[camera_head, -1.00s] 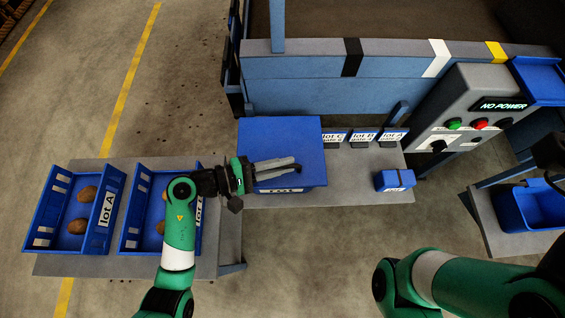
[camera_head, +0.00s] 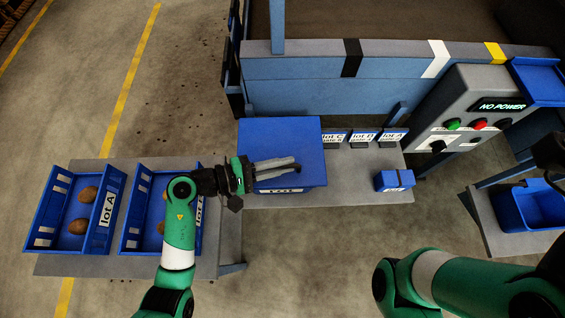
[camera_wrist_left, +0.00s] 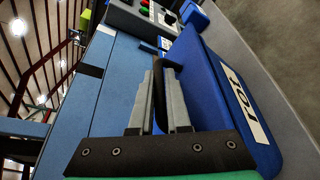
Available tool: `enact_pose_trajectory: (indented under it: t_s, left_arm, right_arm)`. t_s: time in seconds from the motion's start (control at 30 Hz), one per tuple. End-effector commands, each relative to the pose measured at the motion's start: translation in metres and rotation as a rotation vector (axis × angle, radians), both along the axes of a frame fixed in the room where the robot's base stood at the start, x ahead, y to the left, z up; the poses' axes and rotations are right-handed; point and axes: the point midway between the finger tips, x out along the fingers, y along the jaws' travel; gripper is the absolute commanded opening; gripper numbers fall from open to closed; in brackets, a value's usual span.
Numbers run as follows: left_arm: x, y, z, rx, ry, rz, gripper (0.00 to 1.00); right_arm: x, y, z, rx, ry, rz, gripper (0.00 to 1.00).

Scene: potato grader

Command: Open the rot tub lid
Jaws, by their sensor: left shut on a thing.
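The rot tub (camera_head: 255,135) is a blue box with a flat blue lid, standing on the grey bench left of the lot gates. The lid looks down and level. A white label (camera_head: 282,190) is on its front edge, and it also shows in the left wrist view (camera_wrist_left: 248,103). My left gripper (camera_head: 297,166) reaches over the front of the lid from the left. In the left wrist view its fingers (camera_wrist_left: 161,72) are closed around a dark upright bar, the lid handle (camera_wrist_left: 159,100). My right arm shows at lower right; a dark part at the right edge may be its gripper, cut off.
Two blue lot crates (camera_head: 108,210) with potatoes stand on a grey table at left. A small blue box (camera_head: 394,181) sits right on the bench. The control panel (camera_head: 470,110) reads NO POWER. A blue bin (camera_head: 530,208) stands far right.

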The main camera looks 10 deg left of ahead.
Motion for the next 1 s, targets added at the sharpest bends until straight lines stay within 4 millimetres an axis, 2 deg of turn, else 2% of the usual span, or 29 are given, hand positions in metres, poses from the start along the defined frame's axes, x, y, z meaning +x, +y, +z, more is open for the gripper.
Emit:
enact_pose_trajectory:
  t_s: [0.27,0.5,0.7,1.0]
  left_arm:
    - [0.007,0.002,0.029,-0.027,0.113,0.001,0.0]
    - [0.021,0.005,0.056,-0.068,0.286,0.0,0.0]
    - [0.035,0.009,0.072,-0.101,0.425,0.001,0.0]
    - [0.05,0.012,0.086,-0.133,0.557,0.0,0.0]
  right_arm:
    - [0.0,0.0,0.033,0.0,0.0,0.0,0.35]
    - [0.0,0.0,0.062,0.0,0.0,0.0,0.35]
    - [0.0,0.0,0.072,0.0,0.0,0.0,0.35]
    - [0.0,0.0,0.074,0.0,0.0,0.0,0.35]
